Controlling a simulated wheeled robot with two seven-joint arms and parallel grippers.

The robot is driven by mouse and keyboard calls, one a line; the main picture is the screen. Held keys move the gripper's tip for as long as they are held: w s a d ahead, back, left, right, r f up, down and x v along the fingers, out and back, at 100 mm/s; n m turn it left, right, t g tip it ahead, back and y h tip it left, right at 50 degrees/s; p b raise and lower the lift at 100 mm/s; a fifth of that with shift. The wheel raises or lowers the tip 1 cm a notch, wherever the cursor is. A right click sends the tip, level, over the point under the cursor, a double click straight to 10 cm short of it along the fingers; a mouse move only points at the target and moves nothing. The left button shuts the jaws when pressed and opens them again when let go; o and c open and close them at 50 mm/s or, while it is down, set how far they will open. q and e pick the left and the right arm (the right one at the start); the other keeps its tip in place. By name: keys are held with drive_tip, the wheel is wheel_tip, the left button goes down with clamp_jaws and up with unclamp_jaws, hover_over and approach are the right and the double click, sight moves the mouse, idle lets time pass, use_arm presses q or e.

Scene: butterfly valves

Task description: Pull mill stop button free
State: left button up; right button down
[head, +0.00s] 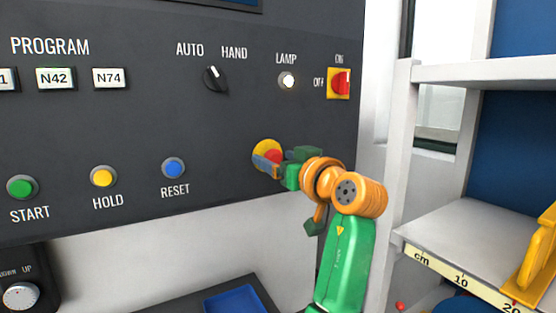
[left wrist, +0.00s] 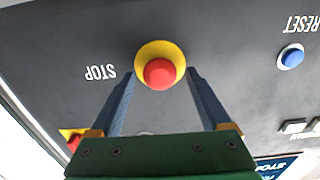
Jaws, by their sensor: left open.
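The mill stop button has a red mushroom head (head: 273,155) on a yellow round collar (head: 264,146), low on the dark panel. In the left wrist view the red head (left wrist: 160,73) stands out from its yellow collar (left wrist: 160,49), with an upside-down STOP label beside it. My left gripper (head: 268,163) is open in front of the button and partly covers it in the head view. In the left wrist view its two blue fingers lie either side of the red head, with a visible gap to each. My right gripper is not in view.
The panel (head: 225,120) also carries the RESET (head: 173,167), HOLD (head: 103,176) and START (head: 22,187) buttons, an AUTO/HAND selector (head: 214,79), a lit lamp (head: 287,80) and a red ON/OFF switch (head: 340,83). A white shelf (head: 450,215) stands at right.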

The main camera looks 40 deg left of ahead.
use_arm(q)
drive_tip(key=b+v, duration=0.2)
drive_tip(key=v, duration=0.5)
drive_tip(key=shift+b, duration=0.35)
drive_tip(key=shift+a, duration=0.15)
